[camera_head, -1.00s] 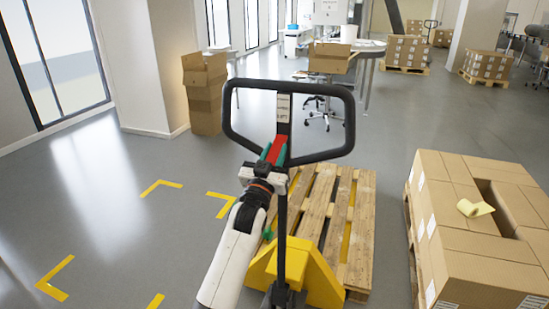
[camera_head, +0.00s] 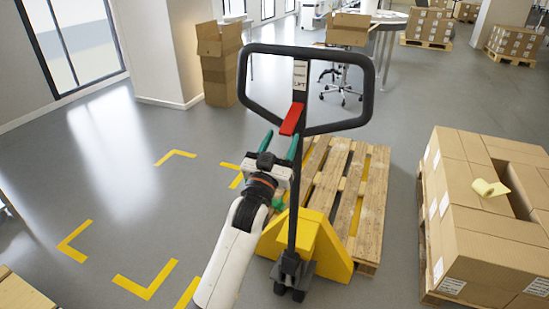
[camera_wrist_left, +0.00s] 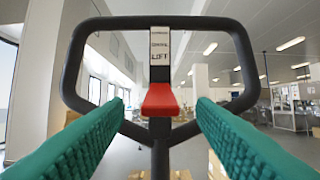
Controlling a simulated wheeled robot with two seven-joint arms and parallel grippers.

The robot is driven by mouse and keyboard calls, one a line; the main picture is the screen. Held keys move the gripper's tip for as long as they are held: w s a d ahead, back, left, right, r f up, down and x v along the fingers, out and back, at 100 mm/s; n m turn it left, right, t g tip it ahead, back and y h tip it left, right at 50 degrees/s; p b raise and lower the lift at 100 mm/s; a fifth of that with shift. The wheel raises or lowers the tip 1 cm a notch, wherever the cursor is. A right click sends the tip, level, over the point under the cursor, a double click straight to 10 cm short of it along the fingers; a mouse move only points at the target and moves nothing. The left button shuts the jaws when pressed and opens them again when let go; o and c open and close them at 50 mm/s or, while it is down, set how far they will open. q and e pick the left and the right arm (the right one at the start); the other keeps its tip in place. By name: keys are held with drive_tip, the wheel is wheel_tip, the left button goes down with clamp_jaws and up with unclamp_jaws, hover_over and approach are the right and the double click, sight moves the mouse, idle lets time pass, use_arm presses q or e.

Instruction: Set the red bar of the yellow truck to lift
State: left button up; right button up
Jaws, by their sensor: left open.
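The yellow pallet truck (camera_head: 318,245) stands at the near end of a wooden pallet, its black loop handle (camera_head: 368,95) upright. The red bar (camera_head: 292,119) sits on the handle's stem, below a white label (camera_head: 300,74). In the left wrist view the red bar (camera_wrist_left: 161,100) is centred and whole, right under the label's lowest word, LIFT. My left gripper (camera_head: 281,138) is open, with its teal fingers below and nearer to me than the bar. They are spread to either side of the bar's line, with nothing between them. My right gripper is out of view.
The wooden pallet (camera_head: 371,215) lies behind the truck. A loaded pallet of cartons (camera_head: 485,235) stands at the right, with a yellow roll (camera_head: 489,188) on top. Yellow floor marks (camera_head: 147,281) lie at the left on open floor. An open carton (camera_head: 219,70) stands by the pillar.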

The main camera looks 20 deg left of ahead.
use_arm(q)
drive_tip(key=v, duration=0.5)
idle(0.3)
